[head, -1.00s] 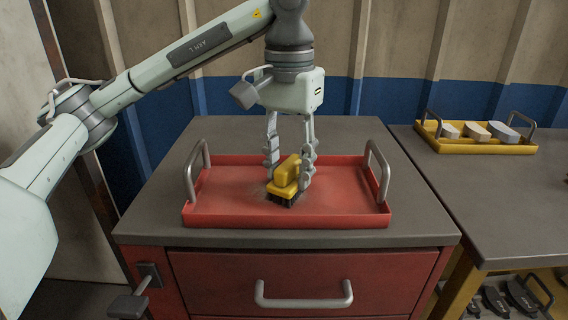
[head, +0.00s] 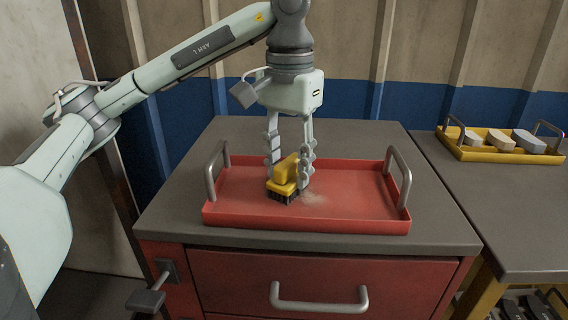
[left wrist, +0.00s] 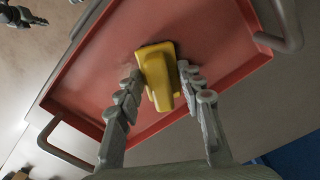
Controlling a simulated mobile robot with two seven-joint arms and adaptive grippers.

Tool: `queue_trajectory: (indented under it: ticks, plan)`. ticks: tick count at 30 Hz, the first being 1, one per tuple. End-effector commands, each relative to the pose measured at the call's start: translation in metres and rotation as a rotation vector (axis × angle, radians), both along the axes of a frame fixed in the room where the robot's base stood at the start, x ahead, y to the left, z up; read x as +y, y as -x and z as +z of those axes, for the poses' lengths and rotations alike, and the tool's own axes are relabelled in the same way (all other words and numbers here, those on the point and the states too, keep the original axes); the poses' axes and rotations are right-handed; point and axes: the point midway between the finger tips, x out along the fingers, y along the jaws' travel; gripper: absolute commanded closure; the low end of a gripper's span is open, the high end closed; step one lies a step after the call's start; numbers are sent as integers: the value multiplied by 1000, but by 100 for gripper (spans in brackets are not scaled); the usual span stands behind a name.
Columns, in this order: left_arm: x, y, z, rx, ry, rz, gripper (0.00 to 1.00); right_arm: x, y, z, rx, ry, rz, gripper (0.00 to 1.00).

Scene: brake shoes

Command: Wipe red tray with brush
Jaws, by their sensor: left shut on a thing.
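The red tray (head: 360,200) lies on the grey top of a red cabinet, with a grey metal handle at each end. My left gripper (head: 290,178) is shut on the yellow brush (head: 287,172) and holds it upright over the tray, left of its middle. The brush's dark bristles point down and appear to touch the tray floor. A pale dusty patch (head: 312,197) lies on the tray just right of the bristles. In the left wrist view, the yellow brush (left wrist: 158,75) sits between the two fingers above the red tray (left wrist: 100,75).
A yellow tray (head: 480,153) with several pale blocks stands on another grey table (head: 490,220) at the right. The red cabinet has a drawer with a handle (head: 320,300). The tray's raised rim and upright handles surround the brush.

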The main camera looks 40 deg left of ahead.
Motion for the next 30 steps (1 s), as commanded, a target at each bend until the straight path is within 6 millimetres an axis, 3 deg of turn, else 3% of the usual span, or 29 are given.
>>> queue_trajectory:
  ticks: [7, 15, 30]
  plan:
    - [-21, -11, 1, 2, 2, -4, 90, 0, 0, 7, 0, 0, 0, 100]
    - [-28, -16, -1, 0, 2, -3, 90, 0, 0, 5, 0, 0, 0, 100]
    - [3, 2, -6, 4, 0, 1, 90, 0, 0, -2, 0, 0, 0, 100]
